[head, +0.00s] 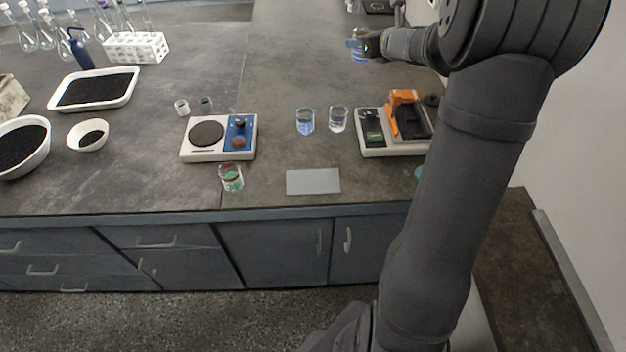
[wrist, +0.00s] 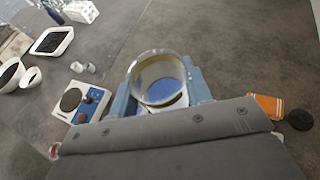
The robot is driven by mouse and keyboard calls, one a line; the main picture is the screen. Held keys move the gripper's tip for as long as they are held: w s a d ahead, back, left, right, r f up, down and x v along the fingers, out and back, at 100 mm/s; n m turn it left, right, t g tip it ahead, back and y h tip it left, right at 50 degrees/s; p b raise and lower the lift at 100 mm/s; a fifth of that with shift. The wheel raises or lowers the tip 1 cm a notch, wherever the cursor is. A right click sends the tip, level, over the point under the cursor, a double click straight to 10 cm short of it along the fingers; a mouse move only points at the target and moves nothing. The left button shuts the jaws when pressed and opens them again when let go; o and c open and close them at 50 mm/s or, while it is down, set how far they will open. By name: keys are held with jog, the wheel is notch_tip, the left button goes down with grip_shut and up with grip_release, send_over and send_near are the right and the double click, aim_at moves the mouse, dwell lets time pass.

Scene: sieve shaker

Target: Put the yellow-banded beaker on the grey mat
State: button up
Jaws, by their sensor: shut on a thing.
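My gripper (head: 359,44) is at the far back of the bench in the head view, shut on a glass beaker (head: 360,58) with blue contents. In the wrist view the held beaker (wrist: 157,77) sits between my pale blue fingers, its open mouth towards the camera. A dull yellowish band seems to show inside its rim, with blue below. The grey mat (head: 313,181) lies bare at the bench's front edge, far from my gripper. My gripper hides part of the beaker, and I cannot tell whether its base touches the bench.
Two beakers, one blue-filled (head: 305,121) and one nearly clear (head: 338,119), stand behind the mat. The bench's back middle is clear.

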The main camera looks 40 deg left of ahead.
jog(key=s+d+r+m+t+h, duration=0.2)
jog(key=s+d+m+t, duration=0.15)
jog(key=d, duration=0.65)
jog(key=s+f+n+g+y, duration=0.3)
jog(key=s+f+n+g, duration=0.4)
jog(key=f+n+g, duration=0.15)
jog(key=s+d+f+n+g+h, duration=0.4)
jog(key=s+d+f+n+g, duration=0.3)
jog(key=s+d+n+g, duration=0.15)
send_over(323, 181)
jog(key=shift+m+g, duration=0.25)
jog(key=shift+m, duration=0.1)
notch_tip(323, 181, down, 7)
jog(key=shift+w+f, duration=0.1)
jog(key=shift+f, duration=1.9)
jog(key=shift+f, duration=0.1)
jog(key=o, duration=1)
